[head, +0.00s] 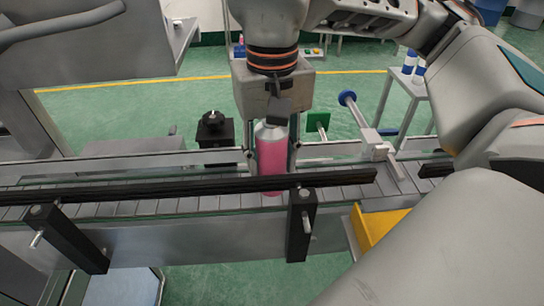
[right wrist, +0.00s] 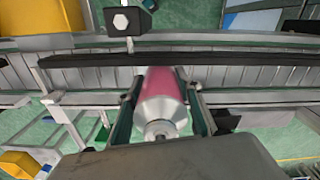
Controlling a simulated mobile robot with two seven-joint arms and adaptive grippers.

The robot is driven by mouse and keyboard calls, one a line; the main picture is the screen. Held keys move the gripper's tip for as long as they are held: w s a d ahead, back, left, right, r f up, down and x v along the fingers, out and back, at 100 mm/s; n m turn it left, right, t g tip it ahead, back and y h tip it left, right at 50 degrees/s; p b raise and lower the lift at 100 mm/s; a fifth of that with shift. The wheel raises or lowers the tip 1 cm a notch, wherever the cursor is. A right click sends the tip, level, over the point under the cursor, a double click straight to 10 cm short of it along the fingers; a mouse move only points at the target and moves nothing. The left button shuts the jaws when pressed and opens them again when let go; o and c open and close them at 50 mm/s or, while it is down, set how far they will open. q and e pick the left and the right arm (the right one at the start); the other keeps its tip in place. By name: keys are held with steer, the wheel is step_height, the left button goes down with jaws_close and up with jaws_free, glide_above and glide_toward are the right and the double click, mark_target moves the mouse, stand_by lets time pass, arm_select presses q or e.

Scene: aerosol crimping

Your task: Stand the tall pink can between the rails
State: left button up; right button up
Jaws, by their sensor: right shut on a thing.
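The tall pink can (head: 271,155) has a silver shoulder and stands upright at the conveyor, behind the black front rail (head: 170,189). Its lower part is partly hidden by that rail. My right gripper (head: 270,150) comes down from above and is shut on the can, with a finger on each side. In the right wrist view the can (right wrist: 160,97) shows between the two fingers (right wrist: 160,110), its silver top toward the camera. Whether its base touches the conveyor slats (head: 230,204) I cannot tell. My left gripper is not in view.
A pale metal rail (head: 110,165) runs along the conveyor's far side. Black brackets (head: 300,222) hold the front rail. Blue-and-white cans (head: 410,62) stand on a side table.

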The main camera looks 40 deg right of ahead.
steer(key=shift+f, duration=0.2)
steer(key=o, duration=1.3)
steer(key=shift+r, duration=6.05)
